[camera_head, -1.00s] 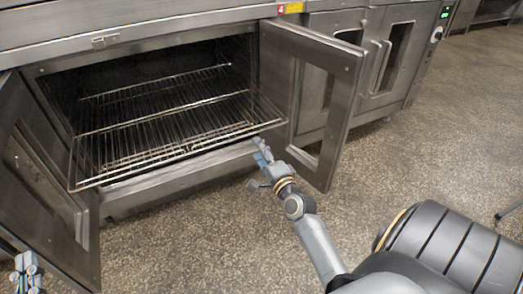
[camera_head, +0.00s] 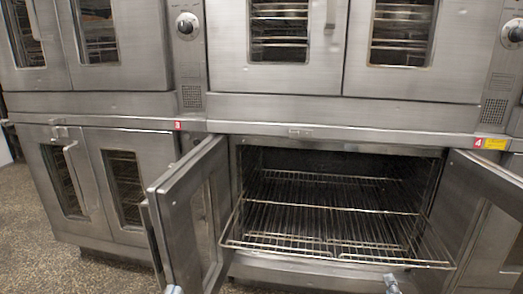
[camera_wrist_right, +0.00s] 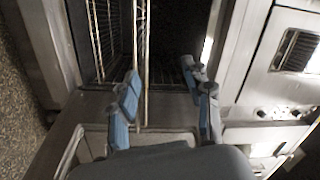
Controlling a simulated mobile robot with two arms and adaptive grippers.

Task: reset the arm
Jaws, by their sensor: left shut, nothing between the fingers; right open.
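My right gripper is open and empty in the right wrist view (camera_wrist_right: 163,80), with its blue-padded fingers spread before the open oven and its wire rack (camera_wrist_right: 139,60). Only a small part of the right gripper (camera_head: 391,284) shows at the bottom edge of the head view, below the rack's front edge. Only the tip of my left gripper (camera_head: 173,289) shows at the bottom edge, by the foot of the open left door. It is shut with nothing visible in it.
The lower oven's left door (camera_head: 178,205) and right door (camera_head: 487,190) stand open. A wire rack (camera_head: 330,250) sticks out slightly from the empty-looking cavity. Closed ovens (camera_head: 272,85) are above and to the left (camera_head: 105,180). Speckled floor (camera_head: 30,235) is clear at lower left.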

